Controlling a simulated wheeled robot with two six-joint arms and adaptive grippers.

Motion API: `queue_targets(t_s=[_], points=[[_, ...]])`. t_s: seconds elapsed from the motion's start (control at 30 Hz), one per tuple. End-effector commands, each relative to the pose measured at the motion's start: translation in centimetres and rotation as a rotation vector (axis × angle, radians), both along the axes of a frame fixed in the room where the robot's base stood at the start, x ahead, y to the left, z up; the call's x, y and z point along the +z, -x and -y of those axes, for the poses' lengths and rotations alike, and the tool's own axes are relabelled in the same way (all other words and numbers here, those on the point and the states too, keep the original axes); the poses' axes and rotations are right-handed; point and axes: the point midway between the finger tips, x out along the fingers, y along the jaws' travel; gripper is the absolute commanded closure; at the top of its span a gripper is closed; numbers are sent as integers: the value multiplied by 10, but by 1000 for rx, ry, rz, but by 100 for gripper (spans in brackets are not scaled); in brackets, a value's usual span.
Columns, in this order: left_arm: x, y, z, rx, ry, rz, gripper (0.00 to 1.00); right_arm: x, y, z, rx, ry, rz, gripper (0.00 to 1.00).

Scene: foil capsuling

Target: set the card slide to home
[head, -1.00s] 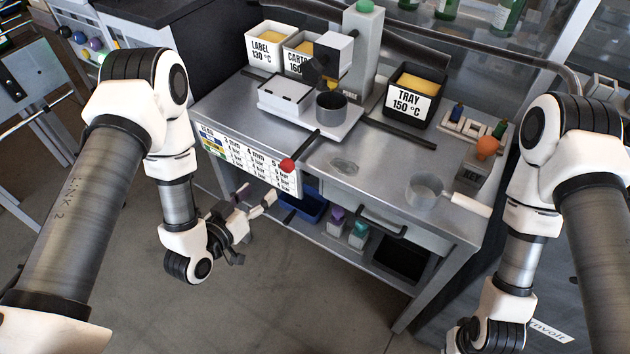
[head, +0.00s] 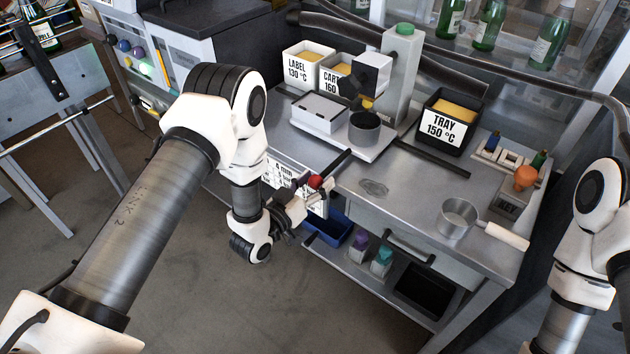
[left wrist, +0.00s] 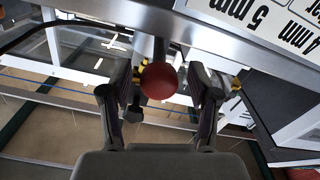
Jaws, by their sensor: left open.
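The printed card (head: 288,178) with mm columns hangs at the table's front edge, partly hidden by my left arm. Its large print also shows at the upper right of the left wrist view (left wrist: 262,22). A red ball knob (head: 315,181) sits on the end of a dark rod (head: 337,163) that reaches out over the front edge. My left gripper (head: 303,197) is at the knob, its fingers open. In the left wrist view the knob (left wrist: 159,84) appears between the two spread fingers; I cannot tell whether they touch it. My right gripper is out of view.
On the steel table stand a grey post (head: 398,75), a small dark cup (head: 364,127), the TRAY bin (head: 447,122) and a metal pan (head: 457,218) with a white handle. Below are a drawer handle (head: 409,247) and a blue bin (head: 333,227).

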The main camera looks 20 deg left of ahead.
Motion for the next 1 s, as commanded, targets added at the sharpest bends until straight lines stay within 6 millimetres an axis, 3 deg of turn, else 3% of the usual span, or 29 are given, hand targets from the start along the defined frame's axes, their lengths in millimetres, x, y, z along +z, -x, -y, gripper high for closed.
queue_targets(t_s=[0.03,0.07,0.2,0.23,0.47,0.63,1.0], points=[[0,0,0,0,0,0,39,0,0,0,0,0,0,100],[0,0,0,0,0,0,46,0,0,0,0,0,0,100],[0,0,0,0,0,0,95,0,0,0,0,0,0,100],[0,0,0,0,-1,0,100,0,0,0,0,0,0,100],[0,-1,-2,1,-1,1,100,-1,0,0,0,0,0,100],[0,-5,-15,5,-1,3,100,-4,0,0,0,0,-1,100],[-1,-30,-84,8,-1,4,100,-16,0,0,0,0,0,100]])
